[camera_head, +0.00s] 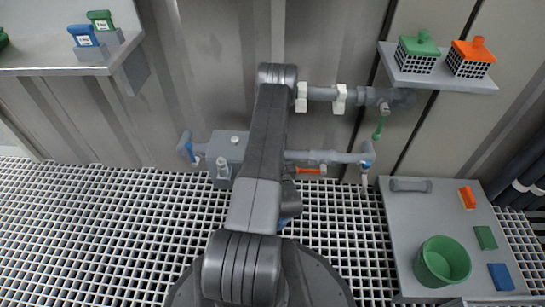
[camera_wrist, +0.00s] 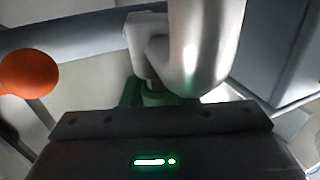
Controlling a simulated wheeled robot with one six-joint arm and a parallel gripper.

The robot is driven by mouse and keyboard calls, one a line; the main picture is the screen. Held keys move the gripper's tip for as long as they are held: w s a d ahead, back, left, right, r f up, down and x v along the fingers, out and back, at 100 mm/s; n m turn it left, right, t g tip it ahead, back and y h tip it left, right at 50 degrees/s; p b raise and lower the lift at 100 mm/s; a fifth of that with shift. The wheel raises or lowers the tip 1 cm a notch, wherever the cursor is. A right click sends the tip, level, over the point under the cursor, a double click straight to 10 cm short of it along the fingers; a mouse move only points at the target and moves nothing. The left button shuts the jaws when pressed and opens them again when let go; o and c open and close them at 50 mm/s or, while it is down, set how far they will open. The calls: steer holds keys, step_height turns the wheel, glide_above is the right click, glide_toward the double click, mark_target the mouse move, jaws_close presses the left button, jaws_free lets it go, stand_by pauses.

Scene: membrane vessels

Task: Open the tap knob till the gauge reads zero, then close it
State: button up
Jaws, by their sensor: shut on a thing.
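My gripper (camera_wrist: 158,112) shows in the wrist view as a dark block with a lit green strip; its fingertips are hard to make out. It is shut on a green part (camera_wrist: 157,97), which looks like the tap knob, just below a pale curved pipe (camera_wrist: 200,50). Most of this green part is hidden. In the head view my arm covers the gripper and that spot. A grey box (camera_head: 226,146) sits on the pipework left of my arm. I see no readable gauge face in either view.
Pipework right of my arm carries a green handle (camera_head: 380,124), an orange handle (camera_head: 311,170) and a blue handle (camera_head: 366,155). A grey table (camera_head: 405,225) at the right holds a green bucket (camera_head: 442,262) and coloured blocks. In the wrist view an orange round thing (camera_wrist: 28,73) is at the left.

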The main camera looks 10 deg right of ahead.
steer(key=m+h, duration=0.1)
steer(key=h, duration=0.1)
steer(key=m+h, duration=0.2)
steer(key=m+g+h, duration=0.1)
steer(key=h, duration=0.1)
steer(key=shift+d+h, duration=0.25)
steer(key=shift+h, duration=0.15)
steer(key=shift+s+d+m+g+h, duration=0.15)
steer(key=shift+m+g+h, duration=0.35)
steer(key=shift+m+h, duration=0.35)
steer(key=shift+d+m+g+h, duration=0.15)
steer(key=shift+m+g+h, duration=0.45)
steer(key=shift+h, duration=0.35)
steer(key=shift+m+h, duration=0.25)
steer(key=shift+h, duration=0.05)
steer(key=o, duration=1)
